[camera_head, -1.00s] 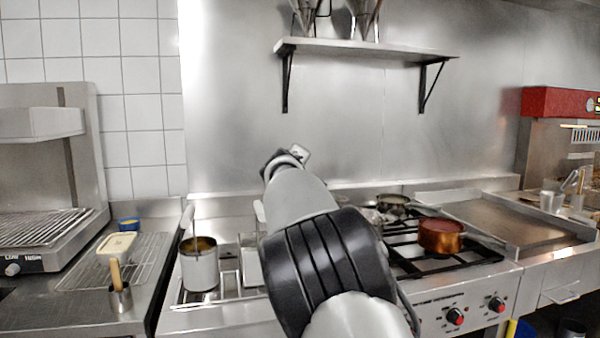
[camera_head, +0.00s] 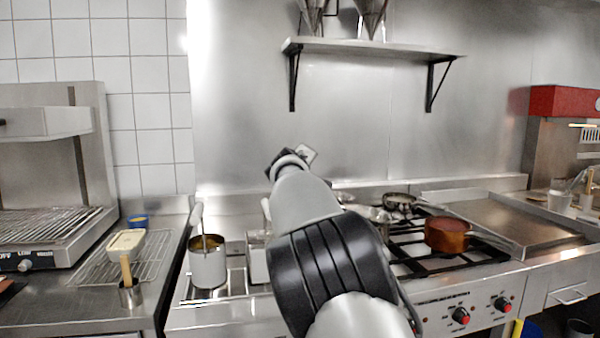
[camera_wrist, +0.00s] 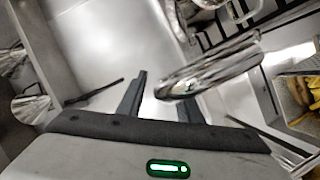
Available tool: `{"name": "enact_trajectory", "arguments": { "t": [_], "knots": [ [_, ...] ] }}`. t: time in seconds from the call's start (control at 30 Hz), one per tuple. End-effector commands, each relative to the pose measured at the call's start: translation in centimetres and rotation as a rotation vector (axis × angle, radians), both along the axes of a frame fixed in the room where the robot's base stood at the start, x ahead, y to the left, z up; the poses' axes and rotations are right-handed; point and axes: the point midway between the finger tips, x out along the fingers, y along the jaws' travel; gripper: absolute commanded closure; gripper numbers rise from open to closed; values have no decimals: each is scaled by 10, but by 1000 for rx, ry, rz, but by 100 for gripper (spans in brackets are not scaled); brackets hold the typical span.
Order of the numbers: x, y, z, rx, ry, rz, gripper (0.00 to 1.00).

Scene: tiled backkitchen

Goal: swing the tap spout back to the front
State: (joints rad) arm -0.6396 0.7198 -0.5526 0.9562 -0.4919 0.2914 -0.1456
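A shiny chrome tube (camera_wrist: 212,66), which looks like the tap spout, runs slantwise across the middle of the wrist view. Its lower left end lies beside the tip of the right finger and partly covers it. I cannot tell whether they touch. My gripper (camera_wrist: 161,96) has its two dark fingers apart, with nothing seen clamped between them. In the head view my gripper (camera_head: 292,158) is small, in front of the steel back wall, and my arm hides what is behind it. I cannot make out the tap in the head view.
A pot (camera_head: 208,264) stands left of my arm. A copper pan (camera_head: 446,235) sits on the stove at right, with more pans behind. A wall shelf (camera_head: 375,47) with metal cones hangs above my gripper. The steel wall between is bare.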

Motion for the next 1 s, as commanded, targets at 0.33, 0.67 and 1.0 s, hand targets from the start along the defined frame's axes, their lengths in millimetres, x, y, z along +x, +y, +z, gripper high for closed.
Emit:
{"name": "enact_trajectory", "arguments": {
  "t": [0.33,0.67,1.0],
  "knots": [
    [-46,5,9,2,-3,6,67],
    [-125,6,25,3,0,7,67],
    [-166,5,37,0,0,1,67]
  ]
}}
